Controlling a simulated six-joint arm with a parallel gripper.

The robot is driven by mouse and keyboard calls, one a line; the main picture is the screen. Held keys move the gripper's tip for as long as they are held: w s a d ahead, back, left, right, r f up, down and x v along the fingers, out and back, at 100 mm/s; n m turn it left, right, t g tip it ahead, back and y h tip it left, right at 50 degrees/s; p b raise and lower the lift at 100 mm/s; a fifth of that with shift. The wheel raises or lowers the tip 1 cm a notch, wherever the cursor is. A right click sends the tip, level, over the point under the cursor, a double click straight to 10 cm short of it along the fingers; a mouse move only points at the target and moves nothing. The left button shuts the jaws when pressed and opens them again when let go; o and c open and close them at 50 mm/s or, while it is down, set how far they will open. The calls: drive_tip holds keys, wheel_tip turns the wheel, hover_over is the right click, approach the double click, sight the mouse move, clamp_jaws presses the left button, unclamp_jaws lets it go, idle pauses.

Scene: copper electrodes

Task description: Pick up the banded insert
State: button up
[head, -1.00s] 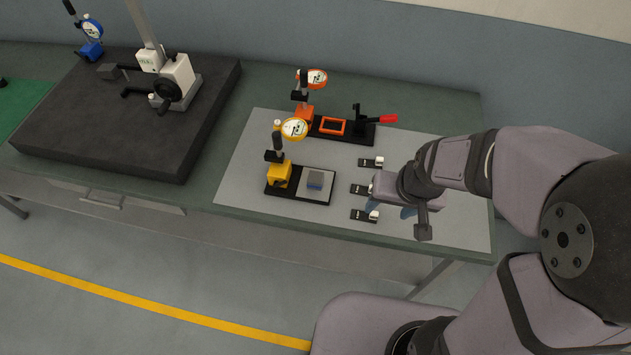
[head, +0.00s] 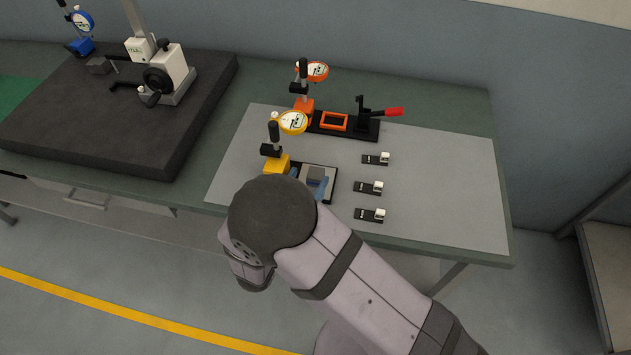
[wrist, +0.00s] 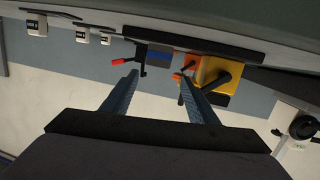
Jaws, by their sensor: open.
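In the wrist view a grey block with a blue band (wrist: 158,55) shows beyond the fingertips, beside the yellow stand (wrist: 214,74). My gripper (head: 308,180) is at this block in the head view, a blue finger showing on each side of it; my arm hides the rest. In the wrist view my gripper (wrist: 158,84) is open, with nothing held between its fingers. I cannot tell exactly how far the tips are from the block.
The orange gauge stand (head: 305,108) with a red-handled clamp (head: 392,112) stands behind. A dark granite plate (head: 110,130) is at the left.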

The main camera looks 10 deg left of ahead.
sight(315, 172)
drive_tip(key=shift+s+d+f+m+t+h+b, duration=0.15)
drive_tip(key=shift+s+f+m+t+h+b, duration=0.35)
drive_tip(key=shift+s+f+b, duration=0.55)
drive_tip(key=shift+w+d+r+p, duration=0.15)
drive_tip(key=shift+w+p, duration=0.4)
drive_tip(key=shift+a+p+x, duration=0.15)
drive_tip(key=shift+p+x, duration=0.5)
drive_tip(key=shift+x, duration=0.9)
drive_tip(key=shift+a+p+x, duration=0.15)
drive_tip(key=shift+p+x, duration=0.5)
drive_tip(key=shift+x, duration=0.85)
clamp_jaws()
drive_tip(key=shift+w+r, duration=0.1)
drive_tip(key=shift+r+b, duration=0.85)
drive_tip(key=shift+r, duration=4.05)
